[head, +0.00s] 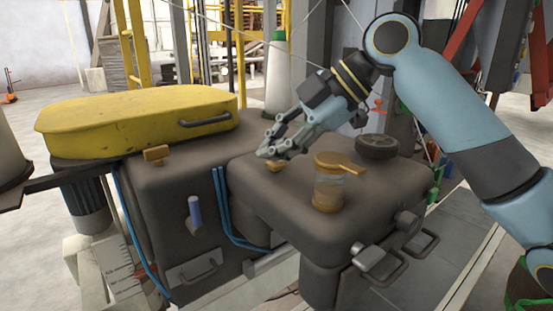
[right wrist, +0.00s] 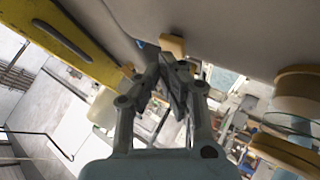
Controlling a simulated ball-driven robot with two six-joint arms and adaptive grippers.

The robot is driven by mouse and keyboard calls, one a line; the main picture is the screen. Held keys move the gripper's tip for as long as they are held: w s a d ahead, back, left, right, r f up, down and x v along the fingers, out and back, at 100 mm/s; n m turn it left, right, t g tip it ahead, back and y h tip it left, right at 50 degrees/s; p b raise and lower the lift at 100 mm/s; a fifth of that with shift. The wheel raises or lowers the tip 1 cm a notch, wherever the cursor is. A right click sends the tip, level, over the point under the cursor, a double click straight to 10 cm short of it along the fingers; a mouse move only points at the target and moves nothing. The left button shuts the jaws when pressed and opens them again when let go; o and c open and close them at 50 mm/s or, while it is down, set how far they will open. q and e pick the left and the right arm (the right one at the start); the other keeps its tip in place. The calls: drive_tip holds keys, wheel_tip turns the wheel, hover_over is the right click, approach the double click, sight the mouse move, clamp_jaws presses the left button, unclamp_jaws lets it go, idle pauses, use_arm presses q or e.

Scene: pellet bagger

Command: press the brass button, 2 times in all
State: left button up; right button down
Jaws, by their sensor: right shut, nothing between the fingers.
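A small brass button (head: 277,167) sits on top of the dark machine housing, just below my right gripper's fingertips. It also shows in the right wrist view (right wrist: 172,43), right beyond the fingertips. My right gripper (head: 264,153) is shut and empty, slanting down to the left over the button; in the right wrist view its fingertips (right wrist: 172,60) meet. The fingers partly cover the button, and I cannot tell whether they touch it. A second small brass piece (head: 156,154) stands on the left housing. My left gripper is not in view.
A glass jar with a brass lid and handle (head: 330,180) stands right of the button. A black round knob (head: 377,146) is behind it. A yellow cover with a dark handle (head: 130,122) lies at the left. Metal handles (head: 375,262) stick out at the front right.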

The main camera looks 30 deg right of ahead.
sight(275, 165)
drive_tip(key=shift+r+p, duration=0.45)
drive_tip(key=shift+r, duration=0.3)
wheel_tip(275, 165, up, 6)
drive_tip(key=p, duration=0.5)
drive_tip(key=shift+f, duration=0.1)
idle(0.4)
